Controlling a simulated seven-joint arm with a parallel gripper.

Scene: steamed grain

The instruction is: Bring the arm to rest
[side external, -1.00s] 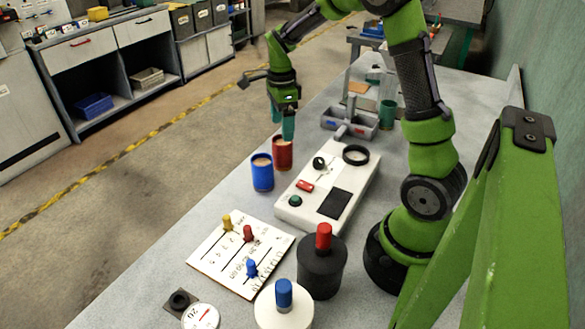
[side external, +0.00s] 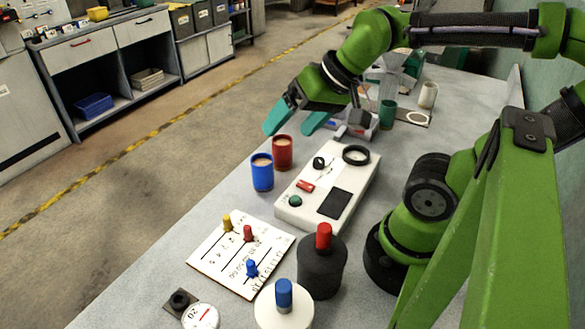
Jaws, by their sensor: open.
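My gripper (side external: 293,124) is open and empty, with its two teal fingers spread apart. It hangs in the air above the far part of the grey table (side external: 180,285), beyond the two cups. The red cup (side external: 283,153) and the blue cup (side external: 262,173) stand upright side by side, each with pale brown contents. The gripper appears clear of both cups. My green arm reaches in from the right, with its elbow high at the upper right.
A white device (side external: 317,213) with a black ring stands mid-table. A white board (side external: 215,262) with coloured pegs, a black canister (side external: 320,268) and a white canister (side external: 270,309) are nearer. A grey divided tray (side external: 350,128), green cup (side external: 387,113) and beige cup (side external: 428,95) stand farther back.

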